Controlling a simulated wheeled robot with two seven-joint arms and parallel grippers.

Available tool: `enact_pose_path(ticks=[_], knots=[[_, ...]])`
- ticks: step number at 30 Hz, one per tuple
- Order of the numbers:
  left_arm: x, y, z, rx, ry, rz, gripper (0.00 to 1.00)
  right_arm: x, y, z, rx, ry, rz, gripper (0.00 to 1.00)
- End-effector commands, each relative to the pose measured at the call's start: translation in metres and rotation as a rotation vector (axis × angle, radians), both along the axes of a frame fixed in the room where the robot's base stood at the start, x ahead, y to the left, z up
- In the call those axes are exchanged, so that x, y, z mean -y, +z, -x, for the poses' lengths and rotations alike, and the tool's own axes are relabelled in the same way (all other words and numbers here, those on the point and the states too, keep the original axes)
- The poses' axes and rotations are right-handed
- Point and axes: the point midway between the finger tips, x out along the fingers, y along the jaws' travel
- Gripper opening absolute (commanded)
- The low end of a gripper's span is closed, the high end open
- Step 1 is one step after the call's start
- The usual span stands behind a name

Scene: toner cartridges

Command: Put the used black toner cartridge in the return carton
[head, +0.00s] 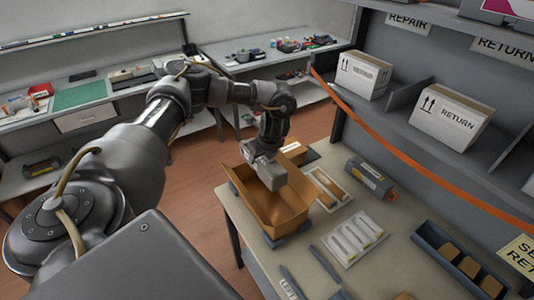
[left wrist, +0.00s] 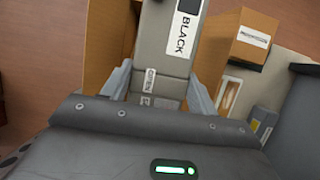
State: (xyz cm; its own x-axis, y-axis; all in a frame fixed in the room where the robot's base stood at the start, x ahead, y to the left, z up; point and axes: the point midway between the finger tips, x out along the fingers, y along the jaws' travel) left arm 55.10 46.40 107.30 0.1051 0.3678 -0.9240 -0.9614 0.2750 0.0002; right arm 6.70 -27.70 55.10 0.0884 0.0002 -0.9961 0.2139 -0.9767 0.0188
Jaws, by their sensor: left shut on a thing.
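My left gripper (head: 264,155) is over the open brown cardboard carton (head: 240,188) on the table in the head view. In the left wrist view the gripper (left wrist: 157,92) is shut on a grey toner cartridge (left wrist: 165,50) with a white label reading BLACK. The cartridge's far end runs out of the top of that view. Brown carton walls (left wrist: 100,45) show on either side of it. In the head view the cartridge is hard to tell apart from the gripper, and I cannot tell how deep it sits. My right gripper is not in view.
Another dark toner cartridge (head: 371,180) lies right of the carton, near white trays (head: 355,238). A blue bin (head: 420,240) stands at the table's right. A white RETURN box (head: 450,117) sits on the shelf, behind an orange strap (head: 420,165).

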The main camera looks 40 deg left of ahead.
Motion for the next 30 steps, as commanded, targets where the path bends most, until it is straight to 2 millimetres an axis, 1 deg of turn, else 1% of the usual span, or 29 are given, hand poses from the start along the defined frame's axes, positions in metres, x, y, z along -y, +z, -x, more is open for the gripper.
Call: enact_pose_path(ticks=[4,8,15,19,21,24,30], knots=[[0.0,-0.003,0.0,-0.001,-0.005,0.0,0.2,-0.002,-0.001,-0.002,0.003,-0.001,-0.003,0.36],[0.0,-0.024,0.001,-0.005,-0.002,0.002,0.2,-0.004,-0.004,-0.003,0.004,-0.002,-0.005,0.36],[0.0,-0.094,0.002,-0.006,0.001,0.002,0.2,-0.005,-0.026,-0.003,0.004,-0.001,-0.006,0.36],[0.0,-0.122,0.001,-0.003,-0.001,0.002,0.2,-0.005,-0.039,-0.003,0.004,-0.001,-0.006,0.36],[0.0,-0.13,0.001,-0.002,-0.001,0.002,0.2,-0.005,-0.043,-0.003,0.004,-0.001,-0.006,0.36],[0.0,-0.137,0.0,-0.001,-0.001,0.002,0.2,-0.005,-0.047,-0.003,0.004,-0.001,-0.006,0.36],[0.0,-0.14,0.0,0.0,-0.003,0.001,0.2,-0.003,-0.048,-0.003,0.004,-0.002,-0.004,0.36]])
